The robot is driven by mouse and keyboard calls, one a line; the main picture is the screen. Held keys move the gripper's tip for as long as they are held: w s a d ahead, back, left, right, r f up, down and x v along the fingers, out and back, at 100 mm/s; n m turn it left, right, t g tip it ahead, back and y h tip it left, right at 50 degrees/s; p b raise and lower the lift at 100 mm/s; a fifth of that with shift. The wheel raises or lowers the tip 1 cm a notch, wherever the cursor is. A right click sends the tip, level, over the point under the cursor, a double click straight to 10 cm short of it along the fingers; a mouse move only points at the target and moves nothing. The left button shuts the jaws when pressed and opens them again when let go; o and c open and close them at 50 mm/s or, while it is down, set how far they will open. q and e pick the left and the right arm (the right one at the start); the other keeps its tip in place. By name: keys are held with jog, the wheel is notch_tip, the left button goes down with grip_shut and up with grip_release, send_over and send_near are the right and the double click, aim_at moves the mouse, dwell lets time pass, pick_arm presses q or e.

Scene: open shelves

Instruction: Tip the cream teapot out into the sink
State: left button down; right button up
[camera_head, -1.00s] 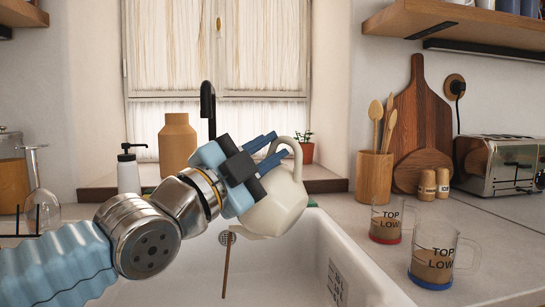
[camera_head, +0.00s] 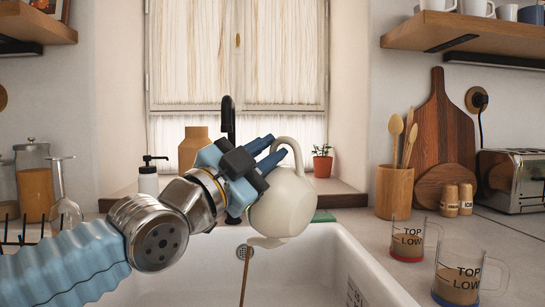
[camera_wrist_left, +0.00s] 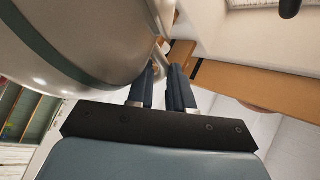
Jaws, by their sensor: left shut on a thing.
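The cream teapot (camera_head: 287,207) hangs tilted over the white sink (camera_head: 345,262), its spout low and to the left. A thin brown stream (camera_head: 246,280) falls from the spout into the sink. My left gripper (camera_head: 272,153) is shut on the teapot's handle, above and left of the body, and partly hides the pot. In the left wrist view the teapot (camera_wrist_left: 85,45) fills the upper left, with the gripper fingers (camera_wrist_left: 166,75) at its handle. The teapot's inside is hidden. My right gripper is not in view.
A black tap (camera_head: 228,118) stands behind the gripper. A soap bottle (camera_head: 149,180) and tan vase (camera_head: 192,147) are behind my left arm. Two glass mugs (camera_head: 407,242) (camera_head: 458,283) with brown liquid stand on the right counter, near a utensil pot (camera_head: 394,192).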

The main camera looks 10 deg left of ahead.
pick_arm(q)
jog(key=shift+w+a+r+n+t+y, duration=0.2)
jog(key=shift+w+a+n+t+y, duration=0.1)
jog(key=shift+a+n, duration=0.4)
jog(key=shift+w+a+r+n+t+y, duration=0.15)
jog(key=shift+w+a+n+y, duration=0.2)
jog(key=shift+a+n, duration=0.35)
jog(key=shift+w+a+r+n+t+y, duration=0.2)
jog(key=shift+w+a+n+t+y, duration=0.1)
jog(key=shift+a+n, duration=0.35)
jog(key=shift+s+d+f+m+b, duration=0.3)
jog(key=shift+s+d+m+b, duration=0.15)
jog(key=shift+b, duration=0.3)
jog(key=d+m, duration=0.1)
jog(key=s+d+m+g+h, duration=0.1)
jog(key=d+b, duration=0.1)
jog(key=shift+s+f+m+h, duration=0.2)
jog(key=shift+f+m+h, duration=0.05)
jog(key=shift+m+h, duration=0.15)
jog(key=shift+s+d+f+m+g+h, duration=0.15)
jog(key=shift+s+d+m+g, duration=0.05)
jog(key=shift+d+m, duration=0.2)
jog(key=shift+s+d+f+m+g+h, duration=0.1)
jog(key=shift+s+d+m+g, duration=0.1)
jog(key=shift+d+m, duration=0.2)
jog(key=shift+d, duration=0.1)
